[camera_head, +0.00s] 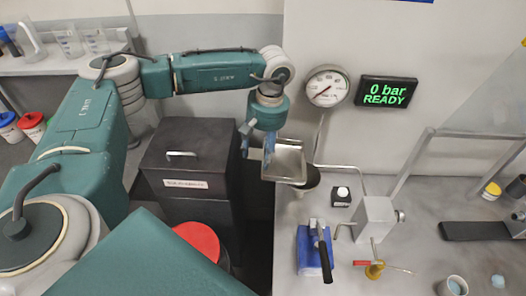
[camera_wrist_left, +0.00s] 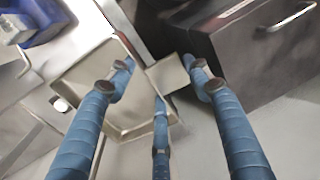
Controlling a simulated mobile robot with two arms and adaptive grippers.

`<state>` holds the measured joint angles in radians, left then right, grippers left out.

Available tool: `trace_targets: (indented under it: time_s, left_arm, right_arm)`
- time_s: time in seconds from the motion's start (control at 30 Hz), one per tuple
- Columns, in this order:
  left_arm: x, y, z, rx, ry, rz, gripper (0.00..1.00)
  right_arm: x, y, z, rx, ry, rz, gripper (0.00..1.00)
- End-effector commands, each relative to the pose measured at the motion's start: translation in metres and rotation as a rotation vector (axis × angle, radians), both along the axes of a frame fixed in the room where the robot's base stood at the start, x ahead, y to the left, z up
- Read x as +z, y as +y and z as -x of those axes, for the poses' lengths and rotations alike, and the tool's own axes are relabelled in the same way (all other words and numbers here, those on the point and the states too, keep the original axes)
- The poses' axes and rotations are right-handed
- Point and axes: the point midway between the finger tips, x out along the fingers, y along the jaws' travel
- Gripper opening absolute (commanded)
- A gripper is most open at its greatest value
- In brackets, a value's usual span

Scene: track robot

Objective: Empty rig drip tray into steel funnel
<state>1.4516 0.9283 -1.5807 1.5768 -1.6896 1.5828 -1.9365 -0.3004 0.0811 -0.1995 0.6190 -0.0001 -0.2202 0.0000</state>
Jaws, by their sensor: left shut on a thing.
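My left gripper (camera_head: 257,150), with blue fingers, is shut on the tab at the left end of a shallow metal drip tray (camera_head: 287,164). It holds the tray in the air at the bench's left edge. In the left wrist view the tray (camera_wrist_left: 125,128) looks roughly level, and the fingers (camera_wrist_left: 158,75) close around its flat tab. I cannot make out any liquid in it. A dark, round-mouthed vessel (camera_head: 311,181), possibly the funnel, shows partly behind the tray's right side; the tray hides some of it. My right gripper is not in view.
A dark lidded bin (camera_head: 190,165) stands left of the bench, with a red-lidded container (camera_head: 200,240) in front. A gauge (camera_head: 326,87) and a display (camera_head: 387,92) reading "0 bar READY" are behind.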

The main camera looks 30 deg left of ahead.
Motion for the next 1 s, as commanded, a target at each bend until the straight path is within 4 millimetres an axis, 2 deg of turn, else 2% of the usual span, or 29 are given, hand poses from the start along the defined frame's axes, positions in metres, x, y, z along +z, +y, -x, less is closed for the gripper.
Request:
trace_targets:
  time_s: [0.03,0.3,0.33,0.4,0.8,1.0]
  left_arm:
    - [-0.007,0.003,0.001,0.004,-0.016,0.024,0.12]
    - [-0.018,0.006,0.004,0.003,-0.080,0.127,0.12]
    - [-0.008,0.005,0.003,-0.001,-0.080,0.127,0.12]
    - [0.000,0.004,0.002,-0.001,-0.078,0.124,0.12]
    - [0.030,0.005,0.002,0.000,-0.077,0.123,0.12]
    - [0.040,0.005,0.003,0.000,-0.076,0.122,0.12]
  right_arm:
    - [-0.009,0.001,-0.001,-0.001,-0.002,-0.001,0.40]
    - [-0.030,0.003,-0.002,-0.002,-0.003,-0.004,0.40]
    - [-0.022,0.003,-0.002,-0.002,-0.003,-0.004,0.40]
    - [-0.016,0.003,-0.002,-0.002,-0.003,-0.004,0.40]
    - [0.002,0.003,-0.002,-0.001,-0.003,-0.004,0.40]
    - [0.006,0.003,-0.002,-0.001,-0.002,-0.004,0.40]
